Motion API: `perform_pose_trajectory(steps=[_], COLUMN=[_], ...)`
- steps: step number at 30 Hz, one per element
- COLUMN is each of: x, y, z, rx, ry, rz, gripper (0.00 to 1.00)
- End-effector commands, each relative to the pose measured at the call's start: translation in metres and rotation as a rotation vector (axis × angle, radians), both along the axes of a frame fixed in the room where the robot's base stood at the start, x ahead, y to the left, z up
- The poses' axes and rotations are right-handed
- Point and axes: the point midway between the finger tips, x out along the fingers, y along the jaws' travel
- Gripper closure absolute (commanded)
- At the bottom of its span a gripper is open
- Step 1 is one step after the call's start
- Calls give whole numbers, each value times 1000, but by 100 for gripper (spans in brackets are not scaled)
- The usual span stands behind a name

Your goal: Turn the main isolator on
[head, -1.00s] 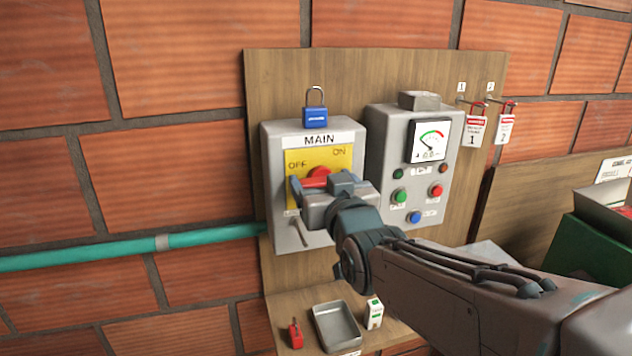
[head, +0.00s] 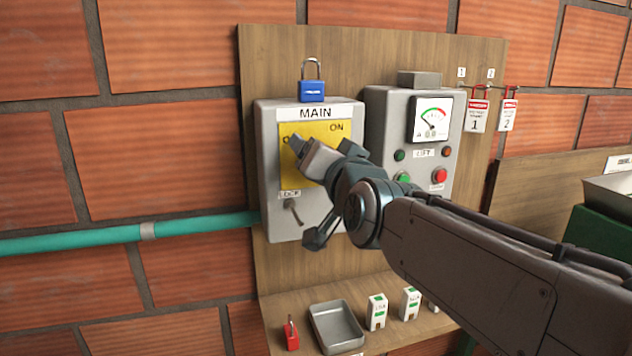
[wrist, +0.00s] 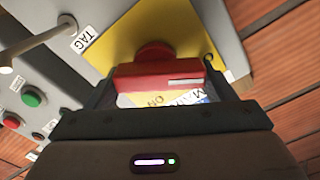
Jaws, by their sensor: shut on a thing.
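The main isolator is a grey box (head: 265,170) with a MAIN label (head: 315,113) and a yellow plate (head: 290,178), on the left of the wooden board. ON shows at the plate's upper right; OFF is mostly covered by my gripper. My gripper (head: 318,150) is in front of the plate. In the wrist view the red handle (wrist: 160,78) lies between the jaws of my gripper (wrist: 160,92), which is shut on it. The handle is hidden in the head view, so its exact pointing is hard to tell.
A blue padlock (head: 312,90) stands on top of the box. A control box (head: 380,105) with meter and buttons is close to the right. A small lever (head: 292,210) sits below the plate. A shelf below holds a tray (head: 338,327) and red padlock (head: 291,335).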

Motion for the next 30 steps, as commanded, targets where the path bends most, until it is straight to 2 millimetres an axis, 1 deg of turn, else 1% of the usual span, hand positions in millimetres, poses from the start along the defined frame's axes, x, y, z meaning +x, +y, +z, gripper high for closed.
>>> perform_pose_trajectory(steps=[1, 21, 30], x=[-1, 3, 4], y=[3, 3, 4], z=[-7, -2, -2], rx=[40, 644, 852], ry=[10, 187, 248], rz=[8, 6, 6], gripper=[46, 46, 46])
